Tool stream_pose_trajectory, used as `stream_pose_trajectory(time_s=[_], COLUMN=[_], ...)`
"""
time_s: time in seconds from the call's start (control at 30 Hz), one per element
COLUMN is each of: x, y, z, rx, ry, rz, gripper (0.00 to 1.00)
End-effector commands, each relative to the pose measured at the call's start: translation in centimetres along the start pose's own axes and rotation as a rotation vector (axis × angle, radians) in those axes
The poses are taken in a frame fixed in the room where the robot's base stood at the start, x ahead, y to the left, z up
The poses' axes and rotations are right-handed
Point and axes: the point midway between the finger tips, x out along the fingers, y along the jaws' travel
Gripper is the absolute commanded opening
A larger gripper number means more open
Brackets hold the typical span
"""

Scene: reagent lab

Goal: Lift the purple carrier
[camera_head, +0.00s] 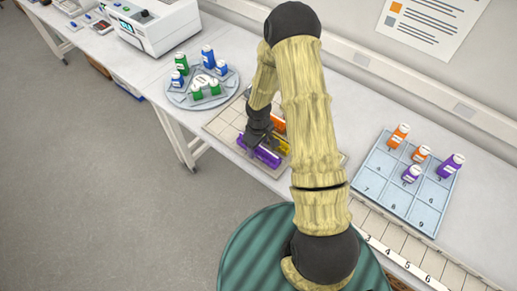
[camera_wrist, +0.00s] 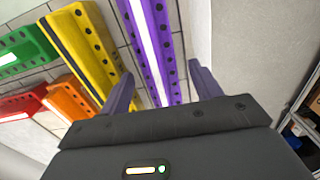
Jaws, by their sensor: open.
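The purple carrier (camera_head: 267,157) is a long bar lying on the tiled mat at the bench's front edge. In the wrist view the purple carrier (camera_wrist: 158,50) runs up the picture, with a white stripe and rows of dark holes. My gripper (camera_head: 255,144) is over the carrier and hides part of it in the head view. In the wrist view my gripper (camera_wrist: 162,88) is open, with one finger on each side of the carrier. A gap shows on the right side; I cannot tell whether the left finger touches it.
The yellow carrier (camera_wrist: 88,45) lies close on the left, with orange (camera_wrist: 68,102), green (camera_wrist: 22,55) and red (camera_wrist: 18,104) carriers beyond. A round rack (camera_head: 206,101) with blue and green bottles stands left. A numbered tray (camera_head: 386,190) with orange and purple bottles stands right.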

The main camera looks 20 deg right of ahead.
Motion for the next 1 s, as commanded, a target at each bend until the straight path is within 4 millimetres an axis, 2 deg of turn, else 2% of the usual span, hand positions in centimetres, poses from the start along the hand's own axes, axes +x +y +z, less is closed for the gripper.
stream_pose_trajectory(time_s=[0.3,0.5,0.57,0.6,0.87,1.0], x=[0.0,0.0,0.0,-0.1,-0.2,-1.1], y=[0.0,0.0,0.0,0.0,0.0,0.0], z=[0.0,0.0,0.0,0.0,0.0,-0.1], rx=[0.000,0.000,0.000,0.000,0.000,0.000], ry=[0.000,0.000,0.000,0.000,0.001,0.004], rz=[0.000,0.000,0.000,0.000,0.000,0.001], gripper=[0.64,0.24,0.13,0.10,0.10,0.10])
